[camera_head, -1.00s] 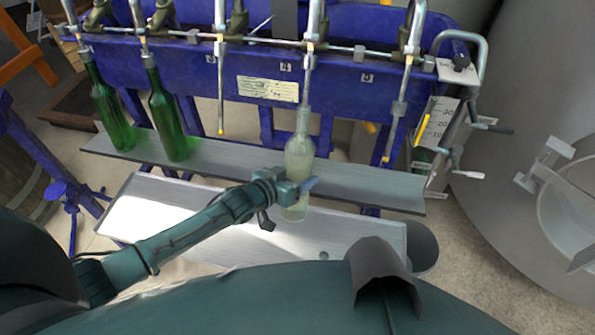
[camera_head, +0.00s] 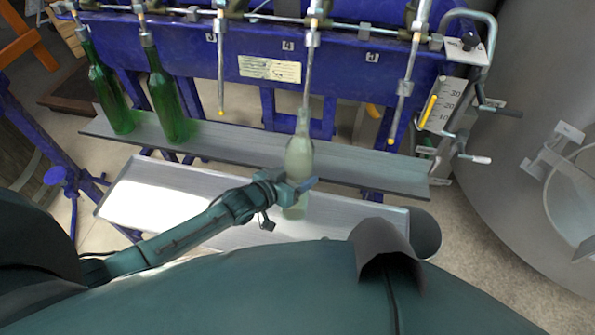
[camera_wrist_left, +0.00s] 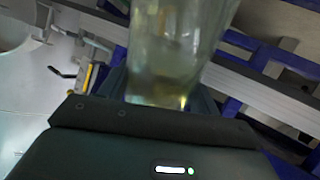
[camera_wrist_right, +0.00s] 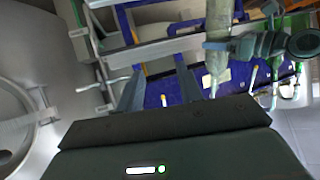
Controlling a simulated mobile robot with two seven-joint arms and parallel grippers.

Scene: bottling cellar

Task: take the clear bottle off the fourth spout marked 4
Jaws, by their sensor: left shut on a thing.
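The clear bottle (camera_head: 299,160) stands nearly upright below the spout marked 4 (camera_head: 307,75) in the head view. The spout's lower end meets the bottle's mouth; I cannot tell whether its tip is still inside. My left gripper (camera_head: 298,188) is shut on the bottle's lower body. In the left wrist view the bottle (camera_wrist_left: 170,60) fills the space between the fingers. My right gripper (camera_wrist_right: 158,90) shows open and empty in its wrist view, apart from the bottle (camera_wrist_right: 217,62).
Two green bottles (camera_head: 168,105) stand on the grey shelf (camera_head: 365,172) at the left. A lower metal tray (camera_head: 335,215) lies in front. Other spouts (camera_head: 403,95) hang on both sides of the bottle. A large steel tank (camera_head: 530,110) stands at the right.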

